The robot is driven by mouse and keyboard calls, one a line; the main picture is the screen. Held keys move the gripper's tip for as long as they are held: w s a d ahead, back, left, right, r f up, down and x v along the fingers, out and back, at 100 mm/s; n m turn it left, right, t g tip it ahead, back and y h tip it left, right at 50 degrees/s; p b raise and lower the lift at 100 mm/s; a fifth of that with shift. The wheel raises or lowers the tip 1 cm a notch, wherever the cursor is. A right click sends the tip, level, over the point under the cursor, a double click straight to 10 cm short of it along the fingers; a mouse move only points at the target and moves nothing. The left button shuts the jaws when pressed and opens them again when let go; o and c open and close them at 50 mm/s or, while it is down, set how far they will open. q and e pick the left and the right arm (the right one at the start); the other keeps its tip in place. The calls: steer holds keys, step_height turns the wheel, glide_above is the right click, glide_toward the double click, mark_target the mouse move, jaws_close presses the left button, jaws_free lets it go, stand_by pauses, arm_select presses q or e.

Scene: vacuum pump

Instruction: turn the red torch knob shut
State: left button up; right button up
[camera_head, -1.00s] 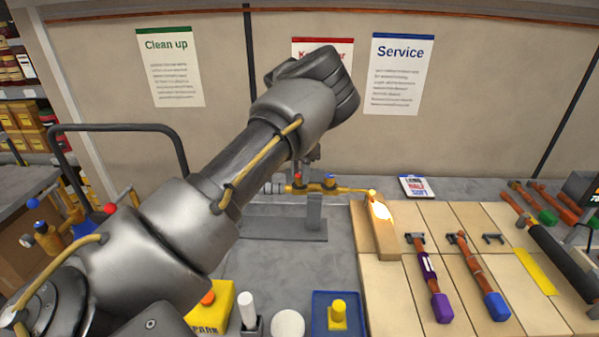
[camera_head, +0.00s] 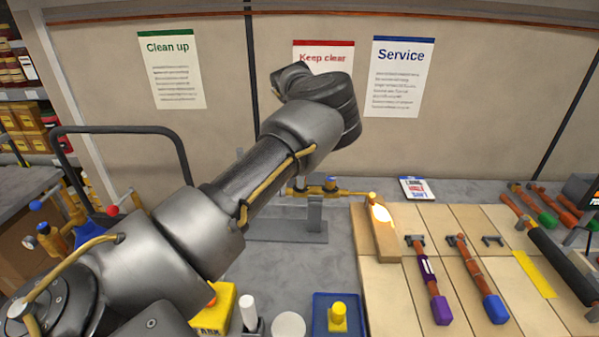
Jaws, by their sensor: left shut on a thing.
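The brass torch (camera_head: 350,192) lies level over a grey stand (camera_head: 314,213), its nozzle pointing right. The red torch knob is hidden behind my left arm. My left gripper (camera_head: 298,179) is down at the torch's left part, mostly hidden by its own forearm and wrist, and is shut on what appears to be the red knob. My right gripper is not in view.
Purple-handled (camera_head: 431,280) and blue-handled (camera_head: 480,280) tools lie on the boards at right. A blue tray (camera_head: 320,326) with a yellow piece, a white disc (camera_head: 288,325) and a yellow box (camera_head: 218,308) stand in front. Grey bench shows between box and stand.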

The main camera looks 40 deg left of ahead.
arm_select(q)
steer(key=m+p, duration=0.2)
steer(key=m, duration=0.2)
steer(key=shift+d+r+m, duration=0.1)
steer(key=shift+m, duration=0.2)
steer(key=m+p, duration=0.2)
steer(key=m, duration=0.2)
steer(key=shift+m, duration=0.3)
steer(key=o, duration=1)
